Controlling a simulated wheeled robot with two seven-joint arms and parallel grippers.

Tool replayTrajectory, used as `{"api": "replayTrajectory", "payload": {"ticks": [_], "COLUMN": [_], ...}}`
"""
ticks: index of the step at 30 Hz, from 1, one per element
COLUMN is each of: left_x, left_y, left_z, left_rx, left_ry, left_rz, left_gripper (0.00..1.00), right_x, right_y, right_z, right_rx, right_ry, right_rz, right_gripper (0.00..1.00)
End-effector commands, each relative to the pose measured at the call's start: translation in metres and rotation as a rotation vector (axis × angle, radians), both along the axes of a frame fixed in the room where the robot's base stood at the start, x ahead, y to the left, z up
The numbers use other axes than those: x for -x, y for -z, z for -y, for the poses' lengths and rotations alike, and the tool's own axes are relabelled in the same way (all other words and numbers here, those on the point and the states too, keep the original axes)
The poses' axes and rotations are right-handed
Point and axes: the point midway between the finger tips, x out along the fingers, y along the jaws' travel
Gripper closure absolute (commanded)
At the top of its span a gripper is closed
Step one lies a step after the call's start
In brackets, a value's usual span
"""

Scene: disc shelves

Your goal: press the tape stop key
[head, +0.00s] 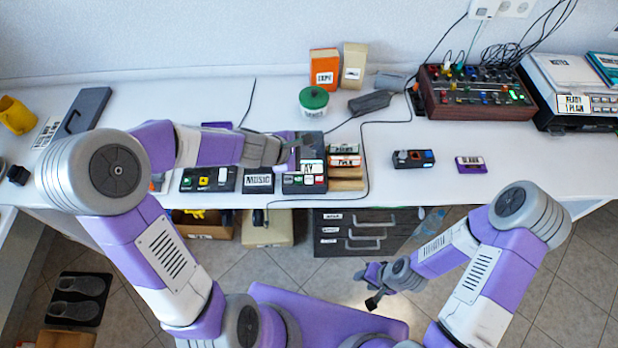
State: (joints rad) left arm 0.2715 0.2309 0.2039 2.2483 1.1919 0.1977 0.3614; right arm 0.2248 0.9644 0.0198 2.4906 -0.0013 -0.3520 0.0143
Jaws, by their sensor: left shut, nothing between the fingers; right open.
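A dark tape deck (304,188) sits near the table's front edge, with small pale and coloured keys along its front and a partly covered white label reading "AY". I cannot tell which key is the stop key. My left gripper (296,152) is shut and empty, over the rear part of the deck, behind the keys. It hides part of the deck's top, and I cannot tell whether it touches it. My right gripper (371,283) is open and empty, low in front of the table, away from the deck.
A dark box with coloured buttons (208,180) and a "MUSIC" box (258,181) stand left of the deck. A stack of cassettes (345,165) stands close on its right.

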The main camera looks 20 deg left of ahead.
Motion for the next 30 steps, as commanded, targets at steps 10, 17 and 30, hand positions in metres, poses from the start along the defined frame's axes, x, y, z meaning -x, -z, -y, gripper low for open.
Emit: {"api": "replayTrajectory", "payload": {"ticks": [10,17,30], "left_x": [0.000,0.000,0.000], "left_y": [0.027,0.058,0.089], "left_z": [0.000,0.000,0.000], "left_rx": [-0.001,-0.002,-0.002], "left_ry": [0.001,-0.001,0.001], "left_rz": [-0.001,-0.001,0.000], "left_gripper": [1.00,1.00,1.00], "right_x": [0.000,0.000,0.000], "right_y": [0.025,0.055,0.086], "right_z": [0.000,0.000,0.000], "right_rx": [0.000,0.000,0.000], "right_ry": [0.000,0.000,0.000], "right_rz": [0.000,0.000,0.000], "right_gripper": [0.57,0.57,0.57]}}
